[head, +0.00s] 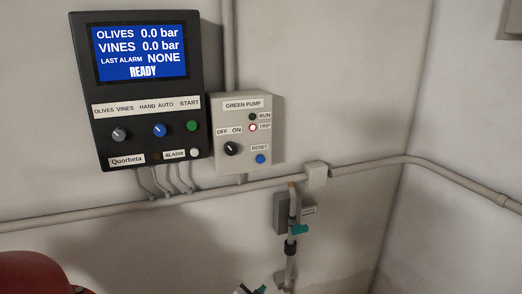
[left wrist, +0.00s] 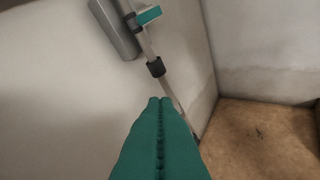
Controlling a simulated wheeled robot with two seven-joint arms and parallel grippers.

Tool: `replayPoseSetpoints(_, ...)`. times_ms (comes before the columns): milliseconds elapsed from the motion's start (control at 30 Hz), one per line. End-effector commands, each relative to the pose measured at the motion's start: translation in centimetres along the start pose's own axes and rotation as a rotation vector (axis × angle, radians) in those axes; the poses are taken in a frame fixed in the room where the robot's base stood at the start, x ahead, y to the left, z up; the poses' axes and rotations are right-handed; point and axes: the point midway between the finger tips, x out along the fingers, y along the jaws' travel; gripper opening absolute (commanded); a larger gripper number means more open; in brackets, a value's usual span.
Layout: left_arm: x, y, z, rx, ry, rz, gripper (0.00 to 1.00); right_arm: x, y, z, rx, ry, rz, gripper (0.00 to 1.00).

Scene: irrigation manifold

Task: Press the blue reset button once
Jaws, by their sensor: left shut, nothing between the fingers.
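The blue reset button (head: 260,159) sits at the lower right of the light grey green pump box (head: 233,165) on the wall, under a RESET label. The box also has an OFF/ON knob (head: 231,149), a dark RUN lamp (head: 253,117) and a red-rimmed, pale-centred TRIP lamp (head: 253,127). My left gripper (head: 262,289) barely shows at the bottom edge of the head view, well below the button and apart from it. In the left wrist view its teal fingers (left wrist: 160,102) are together and empty; the button is not in that view. My right gripper is not in view.
A black controller (head: 150,90) reading READY hangs left of the box. A grey conduit (head: 100,207) crosses the wall below both. A vertical pipe with a teal valve handle (head: 299,229) stands lower right. A red rounded object (head: 35,275) is at bottom left.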

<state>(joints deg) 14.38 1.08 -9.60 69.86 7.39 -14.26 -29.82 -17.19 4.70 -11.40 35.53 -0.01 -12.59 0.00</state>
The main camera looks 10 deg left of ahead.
Motion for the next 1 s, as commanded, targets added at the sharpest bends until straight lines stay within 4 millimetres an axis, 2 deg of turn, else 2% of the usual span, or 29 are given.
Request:
replayPoseSetpoints(33,-0.1,1.9,3.9,0.016,-0.047,0.021,0.00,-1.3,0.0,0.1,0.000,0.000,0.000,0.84)
replayPoseSetpoints(167,-0.6,5.6,11.9,0.062,-0.157,0.074,0.00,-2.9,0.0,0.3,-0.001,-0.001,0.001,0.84)
replayPoseSetpoints(300,-1.9,9.4,20.0,0.113,-0.270,0.133,0.00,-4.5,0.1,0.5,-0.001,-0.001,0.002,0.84)
replayPoseSetpoints(400,-3.2,11.6,24.9,0.144,-0.337,0.171,0.00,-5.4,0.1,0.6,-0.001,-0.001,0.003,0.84)
replayPoseSetpoints(500,-4.3,13.1,28.4,0.168,-0.388,0.202,0.00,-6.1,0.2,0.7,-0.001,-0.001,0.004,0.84)
replayPoseSetpoints(600,-5.1,14.2,30.8,0.185,-0.422,0.223,0.00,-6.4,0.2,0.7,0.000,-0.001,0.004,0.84)
replayPoseSetpoints(700,-5.5,14.6,31.8,0.193,-0.438,0.233,0.00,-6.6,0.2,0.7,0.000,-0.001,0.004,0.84)
replayPoseSetpoints(1000,-5.6,14.7,32.0,0.196,-0.443,0.236,0.00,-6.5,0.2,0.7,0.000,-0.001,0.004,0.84)
